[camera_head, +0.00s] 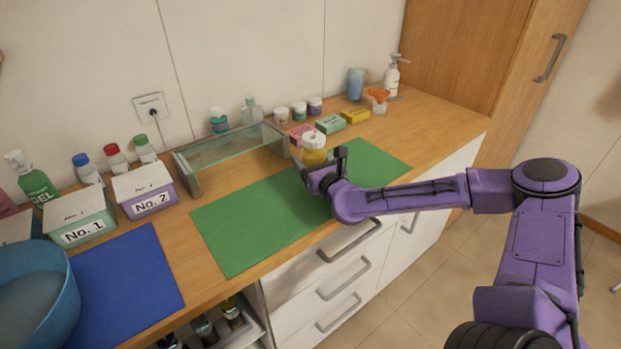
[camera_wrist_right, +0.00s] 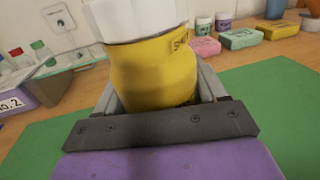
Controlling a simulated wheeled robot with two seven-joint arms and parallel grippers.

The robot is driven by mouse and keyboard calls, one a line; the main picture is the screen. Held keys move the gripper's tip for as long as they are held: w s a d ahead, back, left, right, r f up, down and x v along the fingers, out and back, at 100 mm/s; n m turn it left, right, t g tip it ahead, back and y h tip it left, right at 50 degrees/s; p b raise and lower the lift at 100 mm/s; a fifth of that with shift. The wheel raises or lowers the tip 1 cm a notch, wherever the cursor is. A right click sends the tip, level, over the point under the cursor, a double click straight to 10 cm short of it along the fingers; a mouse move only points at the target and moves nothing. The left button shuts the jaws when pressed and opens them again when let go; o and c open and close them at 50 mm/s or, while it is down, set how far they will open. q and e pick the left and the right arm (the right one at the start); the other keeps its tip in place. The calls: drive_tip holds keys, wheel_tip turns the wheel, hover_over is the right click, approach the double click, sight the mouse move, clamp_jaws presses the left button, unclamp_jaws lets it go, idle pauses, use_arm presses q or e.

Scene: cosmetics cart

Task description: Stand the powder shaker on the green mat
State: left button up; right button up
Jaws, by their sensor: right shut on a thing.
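The powder shaker (camera_head: 313,150) is a yellow jar with a white lid, upright at the back part of the green mat (camera_head: 247,232). My right gripper (camera_head: 322,172) is shut on it, with fingers on both sides of its body. In the right wrist view the shaker (camera_wrist_right: 152,75) fills the middle between the fingers, with the green mat (camera_wrist_right: 282,110) around it. Its base is hidden by my gripper, so I cannot tell whether it touches the mat. My left gripper is not in view.
A glass shelf (camera_head: 232,148) stands behind the mat. Pink, green and yellow boxes (camera_head: 330,123) and several small jars line the back right. A blue mat (camera_head: 130,280), a blue basin (camera_head: 38,300) and labelled boxes (camera_head: 145,193) are at left. The green mat's left part is clear.

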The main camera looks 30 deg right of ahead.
wheel_tip(320, 180, down, 4)
drive_tip(key=shift+w+d+r+b, duration=0.15)
drive_tip(key=shift+r+b, duration=0.05)
drive_tip(key=shift+b, duration=1)
drive_tip(key=shift+w+f, duration=0.1)
drive_tip(key=o, duration=1.1)
drive_tip(key=shift+s+r, duration=0.2)
drive_tip(key=s, duration=0.4)
drive_tip(key=s+a, duration=0.1)
drive_tip(key=s, duration=0.6)
drive_tip(key=shift+s+a, duration=0.2)
drive_tip(key=shift+s, duration=0.2)
